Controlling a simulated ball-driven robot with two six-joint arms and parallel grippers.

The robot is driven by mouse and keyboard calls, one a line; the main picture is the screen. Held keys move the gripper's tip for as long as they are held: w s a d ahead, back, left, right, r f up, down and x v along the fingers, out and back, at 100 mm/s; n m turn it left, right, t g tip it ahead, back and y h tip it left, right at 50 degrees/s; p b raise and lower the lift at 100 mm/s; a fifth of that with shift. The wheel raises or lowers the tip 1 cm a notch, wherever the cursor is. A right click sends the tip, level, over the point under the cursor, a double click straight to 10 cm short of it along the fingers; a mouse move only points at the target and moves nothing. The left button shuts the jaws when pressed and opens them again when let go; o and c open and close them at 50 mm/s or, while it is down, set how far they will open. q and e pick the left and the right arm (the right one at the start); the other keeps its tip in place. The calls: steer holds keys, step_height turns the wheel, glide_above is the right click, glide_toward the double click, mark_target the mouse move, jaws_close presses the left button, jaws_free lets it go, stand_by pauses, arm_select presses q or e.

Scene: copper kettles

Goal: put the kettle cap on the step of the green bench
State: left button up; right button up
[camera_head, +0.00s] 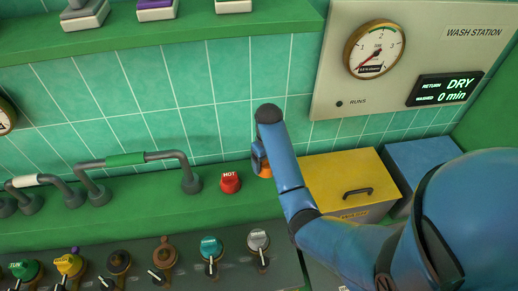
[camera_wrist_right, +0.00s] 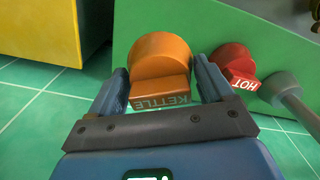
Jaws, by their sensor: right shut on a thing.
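The kettle cap (camera_wrist_right: 160,54) is orange, with a KETTLE label on its front bar. It sits between the two fingers of my right gripper (camera_wrist_right: 164,88), which is shut on it. In the head view only a bit of the orange cap (camera_head: 264,171) shows under my blue right gripper (camera_head: 259,158), at the step of the green bench (camera_head: 140,208). I cannot tell whether the cap touches the step or hangs just above it. The red HOT cap (camera_head: 230,182) stands on the step to the left of it. My left gripper is out of view.
A yellow box (camera_head: 335,177) with a dark handle stands right of the cap, with a blue box (camera_head: 418,160) beyond it. Grey pipes (camera_head: 150,158) rise from the step at the left. Several coloured knobs (camera_head: 211,247) line the lower front panel. The tiled wall is behind.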

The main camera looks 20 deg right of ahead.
steer(key=shift+r, duration=0.1)
steer(key=shift+f, duration=0.6)
steer(key=f, duration=0.3)
steer(key=shift+w+f+b, duration=0.2)
steer(key=shift+f+b, duration=0.1)
steer(key=shift+f, duration=0.1)
steer(key=shift+s+f, duration=0.1)
steer(key=shift+f, duration=0.35)
steer(key=shift+f, duration=0.1)
steer(key=shift+f, duration=0.55)
steer(key=o, duration=0.9)
steer(key=shift+c, duration=0.2)
